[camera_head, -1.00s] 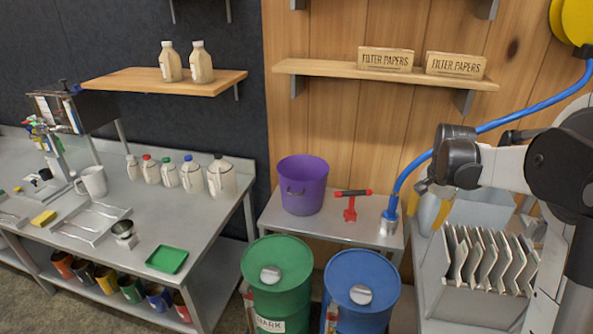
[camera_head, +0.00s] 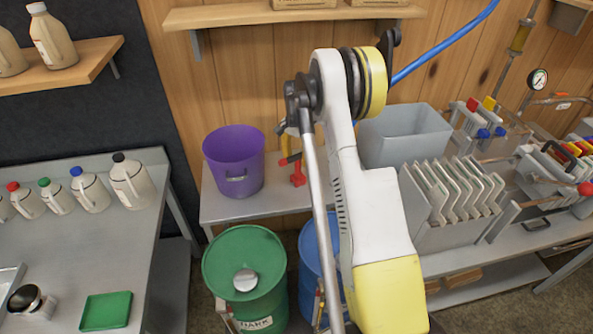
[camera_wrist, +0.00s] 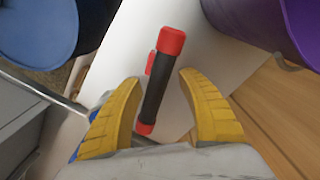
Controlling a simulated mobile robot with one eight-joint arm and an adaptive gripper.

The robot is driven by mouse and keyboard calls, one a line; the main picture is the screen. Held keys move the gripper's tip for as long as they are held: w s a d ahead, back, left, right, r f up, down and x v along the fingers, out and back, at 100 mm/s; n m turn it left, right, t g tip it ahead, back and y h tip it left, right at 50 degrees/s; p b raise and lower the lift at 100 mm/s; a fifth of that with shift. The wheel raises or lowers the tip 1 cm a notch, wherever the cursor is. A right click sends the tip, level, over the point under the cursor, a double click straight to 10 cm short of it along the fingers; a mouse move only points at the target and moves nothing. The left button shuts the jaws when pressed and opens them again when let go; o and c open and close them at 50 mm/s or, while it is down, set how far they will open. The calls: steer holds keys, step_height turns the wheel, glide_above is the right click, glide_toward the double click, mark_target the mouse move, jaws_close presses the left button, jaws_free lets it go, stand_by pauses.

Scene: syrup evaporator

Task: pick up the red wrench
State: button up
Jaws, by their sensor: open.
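The red wrench (camera_head: 297,172) stands on the small grey table beside the purple bucket in the head view, partly hidden behind my arm. In the wrist view the wrench (camera_wrist: 157,82) shows a black handle with red ends, and a small red part juts from its side. My gripper (camera_wrist: 152,100) is open, with one yellow finger on each side of the handle. The handle lies between the fingers and reaches past their tips. I cannot tell whether either finger touches it. In the head view my gripper is mostly hidden behind my arm.
The purple bucket (camera_head: 235,160) stands close on the left of the wrench on the grey table (camera_head: 222,208). A green drum (camera_head: 245,275) and a blue drum (camera_head: 310,260) stand in front. A blue hose (camera_head: 440,48) runs above. A metal rack (camera_head: 450,195) is at right.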

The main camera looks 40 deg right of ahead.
mark_target(298, 167)
steer(key=f, duration=0.1)
steer(key=f+b, duration=0.1)
steer(key=f, duration=0.1)
steer(key=f+b, duration=0.1)
steer(key=f, duration=0.1)
steer(key=shift+s+d, duration=0.2)
steer(key=shift+s, duration=0.05)
steer(key=shift+r, duration=0.1)
jaws_close()
steer(key=shift+r, duration=0.1)
step_height(298, 167, up, 10)
steer(key=p, duration=0.3)
